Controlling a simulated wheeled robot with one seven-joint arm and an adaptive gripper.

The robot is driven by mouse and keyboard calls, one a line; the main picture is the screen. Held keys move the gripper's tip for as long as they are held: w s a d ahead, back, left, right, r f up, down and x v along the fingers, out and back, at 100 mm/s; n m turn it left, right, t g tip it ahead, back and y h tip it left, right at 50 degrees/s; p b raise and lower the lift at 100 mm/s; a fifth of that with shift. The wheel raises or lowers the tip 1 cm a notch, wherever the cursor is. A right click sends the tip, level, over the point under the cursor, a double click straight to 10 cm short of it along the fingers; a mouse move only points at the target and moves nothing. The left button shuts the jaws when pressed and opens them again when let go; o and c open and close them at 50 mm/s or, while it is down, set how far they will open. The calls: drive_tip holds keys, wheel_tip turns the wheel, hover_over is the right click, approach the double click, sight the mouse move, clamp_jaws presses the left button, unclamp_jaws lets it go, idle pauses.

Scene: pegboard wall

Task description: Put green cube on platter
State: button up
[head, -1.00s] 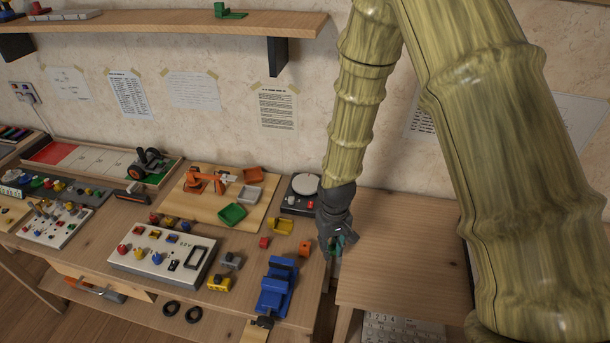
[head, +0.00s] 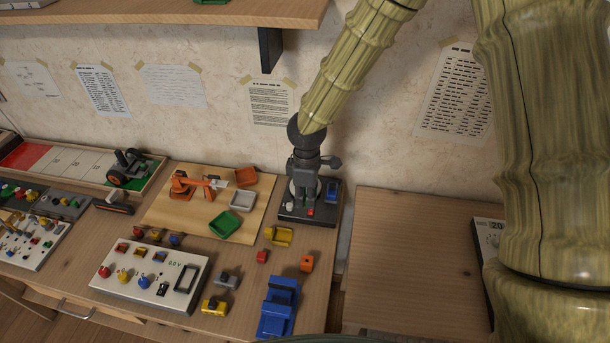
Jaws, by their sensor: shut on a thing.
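My gripper (head: 305,192) points down over the dark scale-like device (head: 320,216) at the back right of the left table. It hides most of the round pale platter (head: 293,190) on top of that device. The jaws are shut on the green cube, which is mostly hidden between the fingers. I cannot tell whether the cube touches the platter.
The device has a red button, a pale knob and a blue part (head: 332,190). A green tray (head: 225,224), yellow tray (head: 279,236), red cube (head: 262,256), orange block (head: 307,263) and blue vise (head: 278,306) stand nearby. The right table (head: 410,262) is mostly bare.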

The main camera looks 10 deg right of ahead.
drive_tip(key=w+p, duration=0.1)
drive_tip(key=w, duration=0.2)
drive_tip(key=w+d+p, duration=0.1)
drive_tip(key=w, duration=0.3)
drive_tip(key=w+d+f+p, duration=0.1)
drive_tip(key=w, duration=0.2)
drive_tip(key=shift+w, duration=0.2)
drive_tip(key=shift+w+f+p, duration=0.1)
drive_tip(key=shift+w+p, duration=0.1)
drive_tip(key=shift+p, duration=0.1)
drive_tip(key=shift+f+p, duration=0.6)
drive_tip(key=shift+f, duration=1.05)
drive_tip(key=shift+f, duration=0.15)
drive_tip(key=o, duration=0.7)
wheel_tip(320, 180, up, 8)
drive_tip(key=b, duration=0.2)
drive_tip(key=shift+f, duration=0.1)
